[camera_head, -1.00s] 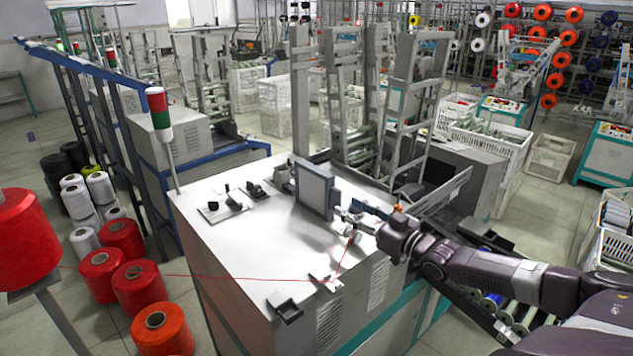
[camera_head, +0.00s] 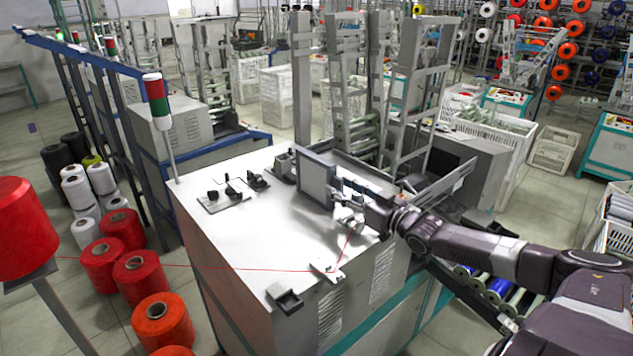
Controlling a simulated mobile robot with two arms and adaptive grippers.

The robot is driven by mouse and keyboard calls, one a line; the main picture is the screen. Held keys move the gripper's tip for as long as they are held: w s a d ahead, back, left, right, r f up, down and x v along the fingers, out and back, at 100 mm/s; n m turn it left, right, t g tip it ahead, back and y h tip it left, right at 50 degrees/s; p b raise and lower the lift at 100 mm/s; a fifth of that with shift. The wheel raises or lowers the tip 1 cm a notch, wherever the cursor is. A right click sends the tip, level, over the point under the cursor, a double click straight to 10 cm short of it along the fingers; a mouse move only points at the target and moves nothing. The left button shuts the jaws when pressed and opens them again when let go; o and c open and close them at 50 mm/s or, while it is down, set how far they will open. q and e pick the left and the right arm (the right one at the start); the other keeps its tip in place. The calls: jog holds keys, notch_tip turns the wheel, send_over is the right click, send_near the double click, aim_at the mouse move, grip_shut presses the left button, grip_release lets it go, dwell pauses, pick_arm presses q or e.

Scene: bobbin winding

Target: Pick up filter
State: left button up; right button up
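A square grey framed panel (camera_head: 316,181), which looks like the filter, stands upright on the white machine top (camera_head: 265,225). My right gripper (camera_head: 350,221) is just right of the panel's lower right side, low over the machine top. Its fingers are small and I cannot tell whether they are open or shut, or whether they touch anything. A thin red thread runs from the gripper area down to a small metal guide (camera_head: 327,270) and off to the left. My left gripper is not in view.
Small black fittings (camera_head: 232,191) sit on the machine top left of the panel. A black bracket (camera_head: 286,298) is at its front edge. Red spools (camera_head: 162,320) stand on the floor at left. A signal lamp (camera_head: 156,100) rises at the machine's back left corner.

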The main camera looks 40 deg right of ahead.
aim_at(333, 184)
jog(key=shift+w+f, duration=0.1)
jog(key=shift+w, duration=1.5)
grip_shut()
